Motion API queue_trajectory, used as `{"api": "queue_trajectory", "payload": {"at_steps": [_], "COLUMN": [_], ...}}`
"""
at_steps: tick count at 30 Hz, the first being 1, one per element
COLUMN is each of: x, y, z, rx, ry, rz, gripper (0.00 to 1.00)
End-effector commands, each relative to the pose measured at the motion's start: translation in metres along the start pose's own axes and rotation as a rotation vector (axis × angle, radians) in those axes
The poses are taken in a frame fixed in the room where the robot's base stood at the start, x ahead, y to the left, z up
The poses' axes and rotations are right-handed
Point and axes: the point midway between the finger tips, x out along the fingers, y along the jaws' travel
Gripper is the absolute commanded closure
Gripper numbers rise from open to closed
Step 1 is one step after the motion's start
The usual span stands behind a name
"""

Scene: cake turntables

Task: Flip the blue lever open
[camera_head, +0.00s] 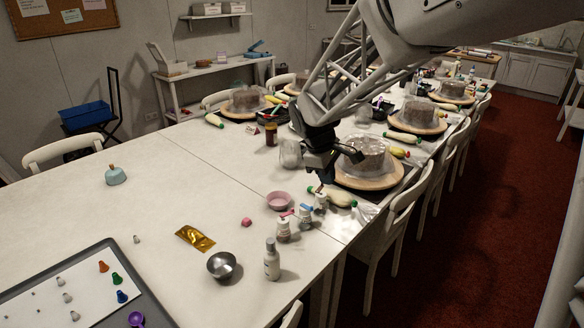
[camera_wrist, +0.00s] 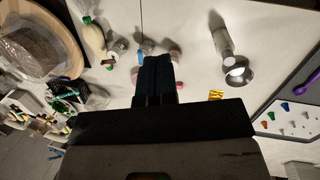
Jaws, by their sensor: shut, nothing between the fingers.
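A small bottle (camera_head: 305,218) with a blue lever (camera_head: 304,208) on its top stands near the table's right edge in the head view. The blue lever also shows in the wrist view (camera_wrist: 139,57), just beyond and left of the fingertips. My gripper (camera_head: 322,182) is shut and empty, fingers pointing down, above and slightly right of the blue-lever bottle, close over a neighbouring bottle (camera_head: 320,202). In the wrist view my gripper (camera_wrist: 155,57) shows as dark fingers side by side. They partly cover the bottles. I cannot tell whether they touch anything.
A bottle with a red lever (camera_head: 283,232) stands to the left. A cake turntable (camera_head: 370,179) stands behind on the right. The table's left middle is largely clear.

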Motion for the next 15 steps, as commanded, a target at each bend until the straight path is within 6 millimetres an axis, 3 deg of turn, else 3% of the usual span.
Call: {"api": "queue_trajectory", "payload": {"at_steps": [15], "x": [0.047], "y": [0.043], "z": [-0.081], "rx": [-0.269], "ry": [-0.071], "rz": [0.003], "gripper": [1.00]}}
